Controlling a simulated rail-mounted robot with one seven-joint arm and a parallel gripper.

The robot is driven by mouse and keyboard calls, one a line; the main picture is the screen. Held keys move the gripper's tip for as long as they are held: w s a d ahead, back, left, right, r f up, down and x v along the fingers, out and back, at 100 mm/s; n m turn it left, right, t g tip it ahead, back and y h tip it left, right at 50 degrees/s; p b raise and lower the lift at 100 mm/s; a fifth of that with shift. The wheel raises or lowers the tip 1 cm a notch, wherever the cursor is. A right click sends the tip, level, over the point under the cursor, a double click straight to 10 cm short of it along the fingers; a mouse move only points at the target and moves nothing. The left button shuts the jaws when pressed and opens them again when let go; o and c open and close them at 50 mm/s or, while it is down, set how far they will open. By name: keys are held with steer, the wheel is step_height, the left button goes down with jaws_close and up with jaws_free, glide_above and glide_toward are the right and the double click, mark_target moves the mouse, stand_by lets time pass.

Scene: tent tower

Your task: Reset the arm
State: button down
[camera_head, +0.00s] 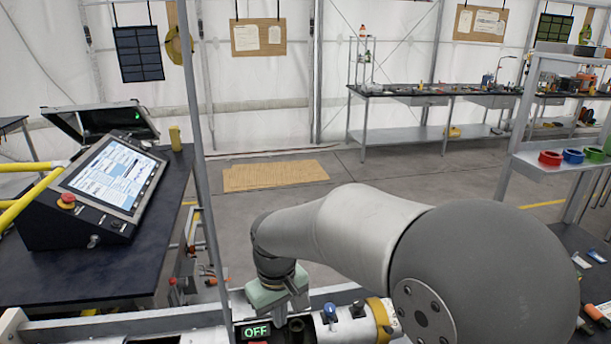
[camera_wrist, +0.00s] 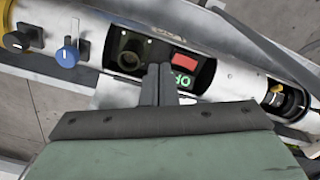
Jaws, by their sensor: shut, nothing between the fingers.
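My arm reaches forward in the head view, and my gripper (camera_head: 272,292) hangs low over a metal cylinder (camera_head: 355,322). In the wrist view the fingers of my gripper (camera_wrist: 158,72) are shut and empty, pointing at a dark recess in the cylinder. The recess holds a red block (camera_wrist: 184,62), a green lit "OFF" display (camera_wrist: 183,81) and a round dark socket (camera_wrist: 130,57). The display also shows in the head view (camera_head: 256,331). I cannot tell whether the fingertips touch the recess.
A blue knob (camera_wrist: 67,56) and a black knob (camera_wrist: 18,41) stick out of the cylinder. A control console (camera_head: 110,180) stands on a dark table at left. A shelf with coloured rings (camera_head: 550,158) is at right. Open floor lies beyond.

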steer(key=s+d+r+m, duration=0.1)
steer(key=s+d+m, duration=0.3)
steer(key=s+d, duration=0.4)
steer(key=s+d+m, duration=0.3)
steer(key=s+d, duration=0.5)
steer(key=d, duration=0.6)
steer(key=shift+s+r+m+t, duration=0.35)
steer(key=shift+s+m+t, duration=0.05)
